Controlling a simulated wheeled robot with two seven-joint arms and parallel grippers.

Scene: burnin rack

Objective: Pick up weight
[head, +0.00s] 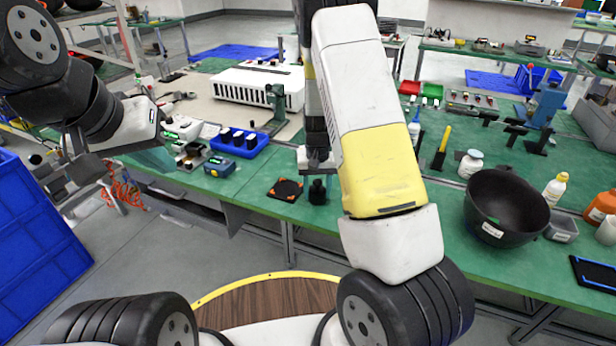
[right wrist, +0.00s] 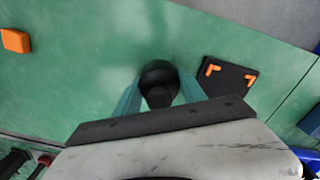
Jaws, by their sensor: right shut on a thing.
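The weight (head: 317,191) is a small black knobbed cylinder near the front edge of the green table. It also shows in the right wrist view (right wrist: 159,78), between the teal fingers. My right gripper (head: 318,172) points down over it and is shut on it. Whether its base touches the table is hard to tell. A black square pad with orange corner marks (head: 286,190) lies just left of the weight and is empty; it also shows in the right wrist view (right wrist: 230,78). My left gripper (head: 88,168) is off at the left, away from the weight; its fingers are unclear.
A blue tray with black items (head: 262,147) and a blue-grey meter (head: 219,167) sit left on the green table (head: 345,215). A large black bowl (head: 505,205) and bottles stand at the right. An orange block (right wrist: 15,40) shows in the right wrist view.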

